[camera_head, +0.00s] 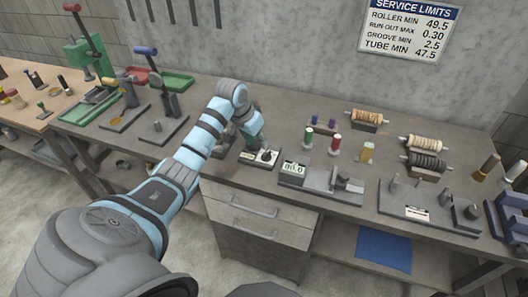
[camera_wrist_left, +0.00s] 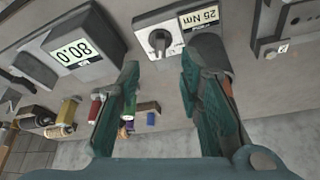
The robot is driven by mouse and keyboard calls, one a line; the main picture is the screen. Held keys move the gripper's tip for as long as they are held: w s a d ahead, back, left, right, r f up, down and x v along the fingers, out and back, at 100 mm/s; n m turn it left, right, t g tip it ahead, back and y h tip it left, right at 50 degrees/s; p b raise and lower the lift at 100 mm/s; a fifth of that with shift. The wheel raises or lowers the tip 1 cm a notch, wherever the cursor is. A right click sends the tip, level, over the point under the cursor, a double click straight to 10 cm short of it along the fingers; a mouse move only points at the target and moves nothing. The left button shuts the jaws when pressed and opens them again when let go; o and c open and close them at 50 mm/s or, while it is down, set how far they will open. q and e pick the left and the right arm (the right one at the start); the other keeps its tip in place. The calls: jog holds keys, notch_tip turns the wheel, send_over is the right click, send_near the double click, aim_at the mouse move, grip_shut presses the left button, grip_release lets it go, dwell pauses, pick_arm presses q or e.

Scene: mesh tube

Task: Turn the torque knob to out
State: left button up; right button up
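The torque knob (camera_wrist_left: 159,41) is a dark round knob on a white plate of a small grey box. A display reading 25 Nm (camera_wrist_left: 204,15) sits beside it. The box (camera_head: 268,158) also shows on the bench in the head view, in front of my left gripper (camera_head: 246,138). In the wrist view my left gripper (camera_wrist_left: 161,66) is open, its two teal fingers spread with the knob in the gap just past their tips. I see no contact with the knob. The knob's small markings are too small to read. My right gripper is not in view.
A dark object with an orange-brown part (camera_wrist_left: 226,82) sits partly behind one finger. A lever press (camera_head: 168,90) stands at left.

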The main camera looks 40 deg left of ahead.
aim_at(265, 153)
pick_arm(q)
jog(key=b+x, duration=0.1)
jog(key=x, duration=0.8)
jog(key=shift+r, duration=0.1)
jog(key=shift+s, duration=0.1)
grip_shut()
